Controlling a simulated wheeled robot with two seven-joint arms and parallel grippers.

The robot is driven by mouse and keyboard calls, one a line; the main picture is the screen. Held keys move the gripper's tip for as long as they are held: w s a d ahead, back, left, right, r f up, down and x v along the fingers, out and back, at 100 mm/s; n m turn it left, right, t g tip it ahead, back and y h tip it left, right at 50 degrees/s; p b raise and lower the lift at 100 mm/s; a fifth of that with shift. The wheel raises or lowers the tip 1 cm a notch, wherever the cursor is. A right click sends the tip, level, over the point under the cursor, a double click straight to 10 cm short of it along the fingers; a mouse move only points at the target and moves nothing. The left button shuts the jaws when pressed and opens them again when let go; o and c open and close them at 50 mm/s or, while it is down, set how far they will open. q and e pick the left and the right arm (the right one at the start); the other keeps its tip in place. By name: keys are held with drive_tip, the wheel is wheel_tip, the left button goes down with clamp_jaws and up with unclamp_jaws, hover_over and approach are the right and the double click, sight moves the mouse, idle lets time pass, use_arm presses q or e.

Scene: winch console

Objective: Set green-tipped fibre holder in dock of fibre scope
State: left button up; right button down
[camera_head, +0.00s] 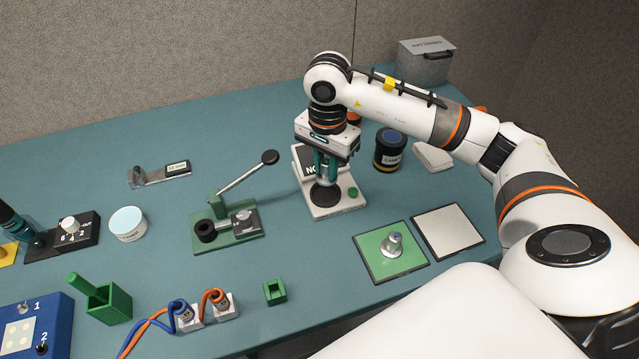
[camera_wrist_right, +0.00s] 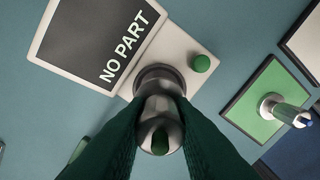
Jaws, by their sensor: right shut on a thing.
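The fibre scope (camera_head: 330,211) is a white console with a dark screen; the wrist view shows the screen (camera_wrist_right: 98,40) reading "NO PART". Its dark round dock (camera_head: 325,196) is at the front, below my right gripper (camera_head: 325,176). The gripper points down and is shut on a metal holder (camera_wrist_right: 160,112) with a green tip (camera_wrist_right: 160,143). In the wrist view the holder lines up over the dock (camera_wrist_right: 157,72). I cannot tell whether they touch. My left gripper is not in view.
A blue-tipped metal holder (camera_head: 393,243) stands on a green mat (camera_head: 372,262), right of the scope. A white mat (camera_head: 448,232) lies beside it. A green lever press (camera_head: 228,238) stands left of the scope. A dark jar (camera_head: 390,150) stands behind right.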

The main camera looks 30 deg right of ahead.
sight(326, 177)
drive_tip(key=shift+f, duration=0.75)
wheel_tip(326, 177, down, 3)
drive_tip(key=shift+a+p, duration=0.1)
drive_tip(key=shift+p, duration=0.4)
drive_tip(key=shift+f, duration=0.25)
drive_tip(key=shift+f+b, duration=0.25)
drive_tip(key=shift+b, duration=0.1)
drive_tip(key=c, duration=1.2)
unclamp_jaws()
drive_tip(key=shift+r, duration=0.1)
drive_tip(key=shift+c, duration=0.2)
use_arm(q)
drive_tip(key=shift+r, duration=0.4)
